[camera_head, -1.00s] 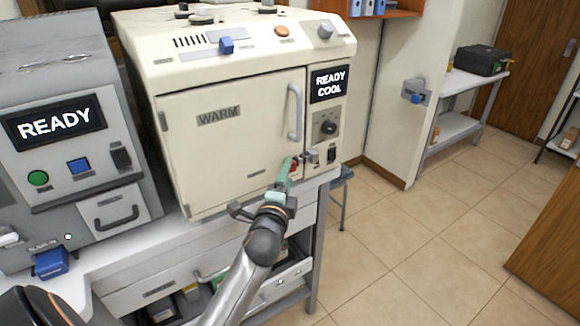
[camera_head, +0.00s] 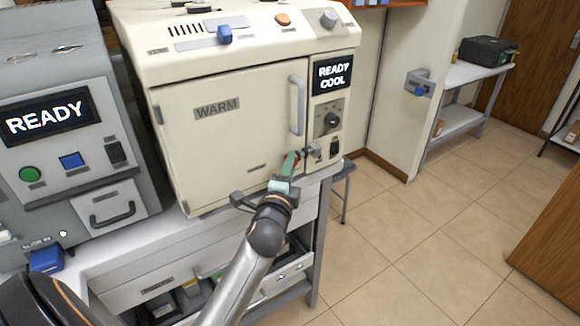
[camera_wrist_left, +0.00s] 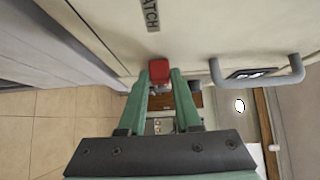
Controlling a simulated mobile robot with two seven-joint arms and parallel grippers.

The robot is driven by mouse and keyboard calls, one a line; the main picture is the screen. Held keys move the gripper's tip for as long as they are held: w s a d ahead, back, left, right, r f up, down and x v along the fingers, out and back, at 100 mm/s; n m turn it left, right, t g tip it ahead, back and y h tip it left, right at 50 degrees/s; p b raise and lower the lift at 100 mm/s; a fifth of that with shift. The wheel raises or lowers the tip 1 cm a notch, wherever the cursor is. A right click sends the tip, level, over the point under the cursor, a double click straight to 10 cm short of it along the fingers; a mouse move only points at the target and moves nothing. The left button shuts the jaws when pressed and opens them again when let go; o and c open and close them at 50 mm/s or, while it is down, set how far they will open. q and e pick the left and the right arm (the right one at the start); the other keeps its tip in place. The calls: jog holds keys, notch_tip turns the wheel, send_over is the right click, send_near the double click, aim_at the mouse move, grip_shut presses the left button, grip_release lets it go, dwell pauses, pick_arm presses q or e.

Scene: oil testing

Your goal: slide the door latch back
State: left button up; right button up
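The cream oven (camera_head: 230,130) has a closed front door marked WARM. The latch's red knob (camera_head: 298,157) sits at the door's lower right corner, beside a small grey latch fitting (camera_head: 312,151). My left gripper (camera_head: 290,170), with green fingers, is at this knob. In the left wrist view the red knob (camera_wrist_left: 159,71) lies between the two fingertips, and the gap is about as wide as the knob, so the gripper looks shut on it. A label ending in ATCH (camera_wrist_left: 151,14) is above it. The fingers hide part of the knob in the head view. My right gripper is not in view.
A grey vertical door handle (camera_head: 297,105) is above the latch; it also shows in the wrist view (camera_wrist_left: 258,78). A knob panel (camera_head: 329,118) is to the right. A grey machine (camera_head: 70,150) stands left. The floor (camera_head: 420,240) to the right is clear.

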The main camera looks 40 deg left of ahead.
pick_arm(q)
grip_shut()
dwell(0.9)
